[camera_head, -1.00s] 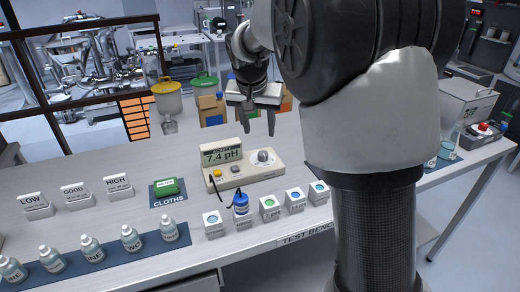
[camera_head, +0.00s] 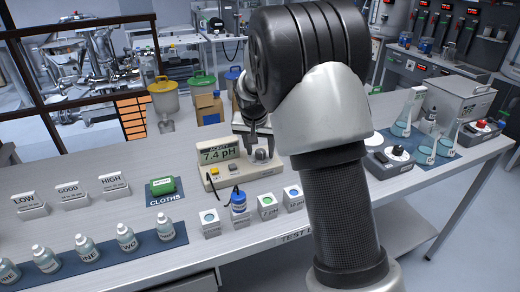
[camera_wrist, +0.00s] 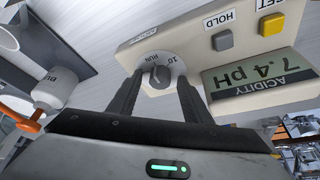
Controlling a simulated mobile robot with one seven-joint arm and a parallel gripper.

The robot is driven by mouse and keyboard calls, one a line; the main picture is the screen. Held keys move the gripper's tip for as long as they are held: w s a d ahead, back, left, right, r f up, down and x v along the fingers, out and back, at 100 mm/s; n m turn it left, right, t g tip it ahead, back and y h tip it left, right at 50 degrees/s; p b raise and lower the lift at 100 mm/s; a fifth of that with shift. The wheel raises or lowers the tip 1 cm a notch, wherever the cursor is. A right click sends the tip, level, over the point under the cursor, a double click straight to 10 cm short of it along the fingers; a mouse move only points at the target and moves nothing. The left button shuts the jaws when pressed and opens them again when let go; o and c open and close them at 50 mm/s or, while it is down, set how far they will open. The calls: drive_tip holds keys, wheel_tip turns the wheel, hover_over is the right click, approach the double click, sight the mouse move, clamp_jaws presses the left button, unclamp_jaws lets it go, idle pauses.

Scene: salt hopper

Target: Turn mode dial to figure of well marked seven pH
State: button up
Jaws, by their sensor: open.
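The acidity meter (camera_head: 228,176) is a beige box on the bench, and its screen reads 7.4 pH. Its mode dial (camera_head: 261,155) is at the right end. In the wrist view the round grey dial (camera_wrist: 162,77) shows the marks RUN and 10; the rest of its markings are hidden or unclear. My gripper (camera_head: 259,148) is over the dial, open, with one finger on each side of it; I cannot tell if they touch it. White wells stand in front of the meter; one with a green top (camera_head: 268,207) seems marked 7 pH. A blue probe (camera_head: 238,202) stands in another.
The yellow button (camera_wrist: 271,24) and grey HOLD button (camera_wrist: 223,40) sit beside the dial. A white bottle (camera_wrist: 55,88) is at left in the wrist view. A green cloth pack (camera_head: 163,186), sign cards and a row of bottles (camera_head: 86,247) occupy the left of the bench.

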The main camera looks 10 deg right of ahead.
drive_tip(key=c, duration=1.1)
drive_tip(key=shift+o, duration=0.2)
drive_tip(key=shift+d+r+n, duration=0.1)
drive_tip(key=shift+n, duration=0.3)
drive_tip(key=n, duration=0.1)
drive_tip(key=n+y, duration=0.1)
drive_tip(key=n, duration=0.1)
drive_tip(key=n+y+p, duration=0.1)
drive_tip(key=shift+d+n, duration=0.25)
drive_tip(key=shift+n, duration=0.05)
drive_tip(key=n+y, duration=0.1)
drive_tip(key=n, duration=0.2)
drive_tip(key=n+y+p, duration=0.1)
drive_tip(key=n, duration=0.2)
drive_tip(key=shift+d+n+g+y+p, duration=0.1)
drive_tip(key=shift+n+g+y+p, duration=0.2)
drive_tip(key=o, duration=1.1)
drive_tip(key=shift+c, duration=0.2)
drive_tip(key=p+v, duration=0.1)
drive_tip(key=v, duration=1.6)
drive_tip(key=shift+r, duration=0.15)
